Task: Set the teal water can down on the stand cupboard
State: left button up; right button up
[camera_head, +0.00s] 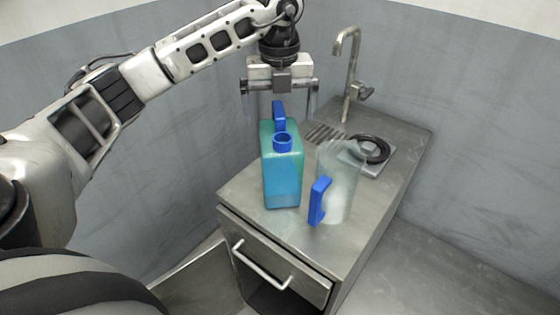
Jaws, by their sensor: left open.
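The teal water can (283,178), with a blue cap and a blue handle at its top back, stands upright on the metal top of the stand cupboard (262,228), near the left edge. My left gripper (279,116) comes down from above, just behind the can, with its fingers spread on either side of the blue handle. It is open; I cannot tell whether a finger touches the can. My right gripper is not in view.
A clear jug (338,190) with a blue handle stands close right of the can. Behind it are a black ring-shaped thing (372,149), a drain grille and a tall tap (348,75). A drawer with a bar handle (263,265) faces front. Grey walls enclose the cupboard.

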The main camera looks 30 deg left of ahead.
aim_at(280, 128)
pick_arm(q)
notch_tip(280, 128, down, 4)
jog(key=shift+s+d+f+p, duration=0.1)
jog(key=shift+f+p, duration=0.1)
jog(key=shift+p, duration=0.15)
jog(key=shift+r, duration=0.1)
jog(key=c, duration=1.9)
jog(key=shift+r, duration=0.1)
